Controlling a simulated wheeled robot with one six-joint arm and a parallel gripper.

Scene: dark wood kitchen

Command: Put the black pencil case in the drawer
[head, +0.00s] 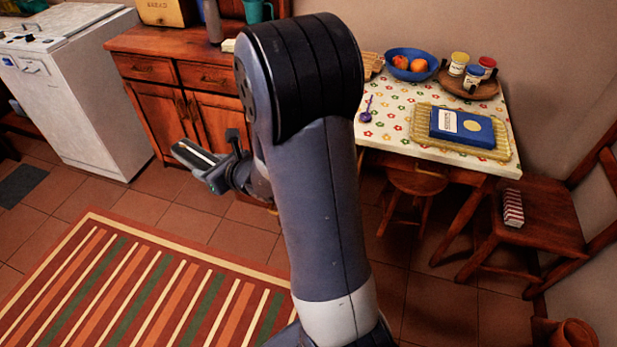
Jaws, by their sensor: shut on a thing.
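My gripper (216,172) is left of my arm's upper links, in front of the wooden cabinet and above the floor. It is shut on a dark, elongated thing with a pale stripe, which looks like the black pencil case (187,154). My fingers partly cover it. The wooden cabinet behind has two drawers side by side, a left drawer (146,69) and a right drawer (205,77). Both look closed. The gripper and case are lower than the drawers in the picture and apart from them.
A white stove (95,100) stands left of the cabinet (160,38). A table with a flowered cloth (390,115) holds a blue bowl, jars and a blue box. A stool (415,182) and a chair (540,215) stand at right. A striped rug (150,290) covers open floor.

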